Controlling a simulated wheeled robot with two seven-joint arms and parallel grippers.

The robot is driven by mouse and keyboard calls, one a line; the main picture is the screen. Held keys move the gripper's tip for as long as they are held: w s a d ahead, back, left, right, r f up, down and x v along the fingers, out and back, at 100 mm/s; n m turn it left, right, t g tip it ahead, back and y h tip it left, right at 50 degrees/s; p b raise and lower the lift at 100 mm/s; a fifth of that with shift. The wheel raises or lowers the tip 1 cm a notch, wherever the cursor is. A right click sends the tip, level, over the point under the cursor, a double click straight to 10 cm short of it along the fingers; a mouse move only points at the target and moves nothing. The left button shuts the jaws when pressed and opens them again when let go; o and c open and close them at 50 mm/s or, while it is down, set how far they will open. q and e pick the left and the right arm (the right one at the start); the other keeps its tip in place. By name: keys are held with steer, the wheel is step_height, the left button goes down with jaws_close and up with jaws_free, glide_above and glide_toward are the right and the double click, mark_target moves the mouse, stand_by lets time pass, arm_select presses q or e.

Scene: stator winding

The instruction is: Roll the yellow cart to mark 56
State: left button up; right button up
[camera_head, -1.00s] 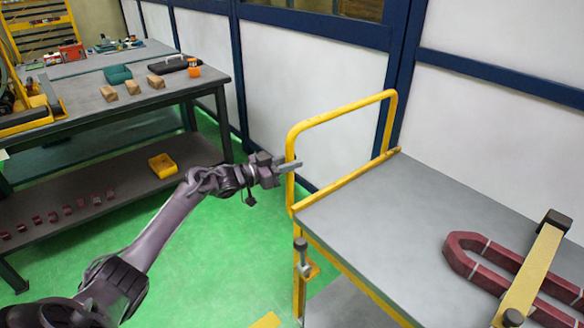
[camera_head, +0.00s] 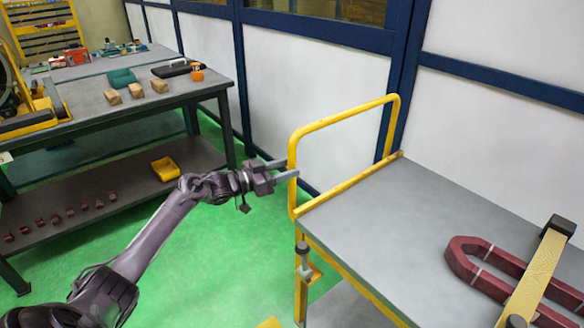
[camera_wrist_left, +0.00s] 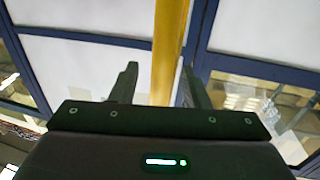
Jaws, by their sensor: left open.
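The yellow cart (camera_head: 350,178) stands at the right, with a grey top and a yellow tube handle (camera_head: 343,111) at its left end. My left gripper (camera_head: 284,170) is open at the near upright of the handle. In the left wrist view the yellow upright (camera_wrist_left: 167,50) runs between the two open fingers (camera_wrist_left: 160,85); I cannot tell whether they touch it. On the cart top lies a dark red U-shaped coil (camera_head: 470,262) under a yellow bar (camera_head: 537,272). My right gripper is not in view. Mark 56 cannot be read here.
A dark workbench (camera_head: 75,98) stands at the left with wooden blocks, a teal tray (camera_head: 122,77) and a lower shelf holding a yellow bin (camera_head: 165,169). White panels with blue frames (camera_head: 310,95) stand close behind the cart. Green floor (camera_head: 215,265) is clear between bench and cart.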

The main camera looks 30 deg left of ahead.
arm_select(q)
steer(key=shift+v, duration=2.65)
